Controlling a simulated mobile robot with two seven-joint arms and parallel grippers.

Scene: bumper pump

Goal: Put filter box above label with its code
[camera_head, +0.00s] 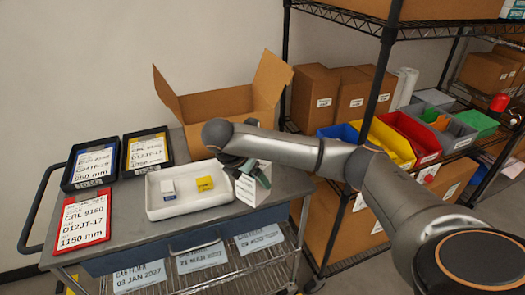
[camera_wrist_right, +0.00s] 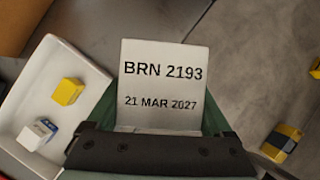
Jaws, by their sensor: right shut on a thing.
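My right gripper (camera_head: 246,172) is shut on a white filter box (camera_head: 251,190) at the right end of the cart, beside the white tray. In the right wrist view the box (camera_wrist_right: 162,85) reads "BRN 2193" and "21 MAR 2027" between the green fingers. Three labels hang along the cart's front: the left label (camera_head: 140,276) reads "03 JAN 2027", the middle label (camera_head: 202,257) seems to read "21 MAR 2027", and the right label (camera_head: 259,239) is too small to read surely. Whether the box touches the cart top cannot be told. My left gripper is not in view.
The white tray (camera_head: 160,210) holds a yellow box (camera_head: 204,183) and a small white-and-blue box (camera_head: 168,190). An open carton (camera_head: 205,105) stands behind. Black-framed and red cards (camera_head: 84,222) lie at left. A shelf with coloured bins (camera_head: 385,143) stands at right, behind my right arm.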

